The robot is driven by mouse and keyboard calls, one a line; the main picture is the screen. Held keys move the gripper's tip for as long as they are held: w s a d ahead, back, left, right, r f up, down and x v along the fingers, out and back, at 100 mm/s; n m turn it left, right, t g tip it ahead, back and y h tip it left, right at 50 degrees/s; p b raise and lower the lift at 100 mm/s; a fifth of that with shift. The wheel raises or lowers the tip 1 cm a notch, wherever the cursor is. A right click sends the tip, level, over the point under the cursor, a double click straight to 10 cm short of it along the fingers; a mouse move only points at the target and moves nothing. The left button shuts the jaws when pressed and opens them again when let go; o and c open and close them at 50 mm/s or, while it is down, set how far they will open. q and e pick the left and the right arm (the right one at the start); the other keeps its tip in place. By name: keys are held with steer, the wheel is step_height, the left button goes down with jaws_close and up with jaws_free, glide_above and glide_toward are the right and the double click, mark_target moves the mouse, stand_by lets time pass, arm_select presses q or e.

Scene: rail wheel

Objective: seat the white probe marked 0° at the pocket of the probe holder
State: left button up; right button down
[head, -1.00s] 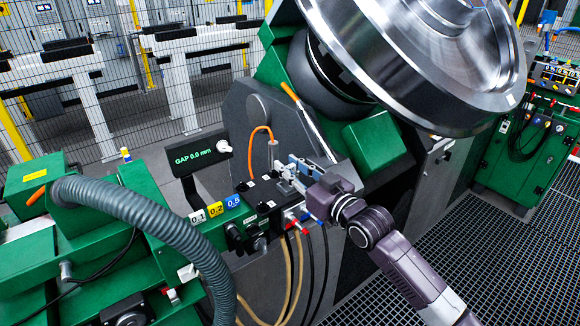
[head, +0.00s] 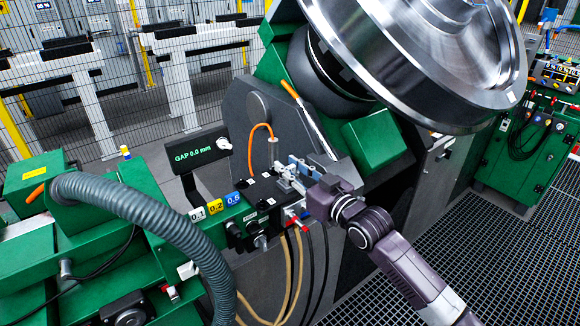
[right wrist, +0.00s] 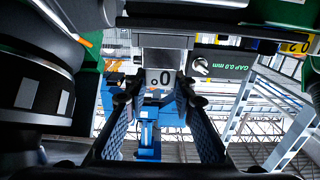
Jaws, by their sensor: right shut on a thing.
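The white probe marked 0° (right wrist: 160,78) is between the fingertips of my right gripper (right wrist: 155,98) in the right wrist view, its mark upside down. In the head view, my right gripper (head: 298,174) reaches in from the right and is shut on the small white probe (head: 286,184), over the dark front ledge of the green machine. The pocket of the probe holder is hidden or too small to tell apart there, so I cannot tell whether the probe is in it. My left gripper is not in view.
A GAP 0.0 mm display (head: 197,151) stands left of the gripper. Blocks marked 0.1, 0.2 and 0.5 (head: 216,209) sit in front. An orange cable (head: 253,134) loops close behind. The large steel wheel (head: 420,60) overhangs above right. A grey hose (head: 150,215) crosses the lower left.

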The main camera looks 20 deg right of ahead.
steer(key=shift+f+b, duration=0.35)
steer(key=shift+f, duration=0.35)
steer(key=c, duration=1.5)
jaws_free()
steer(key=shift+c, duration=0.2)
steer(key=v, duration=1.2)
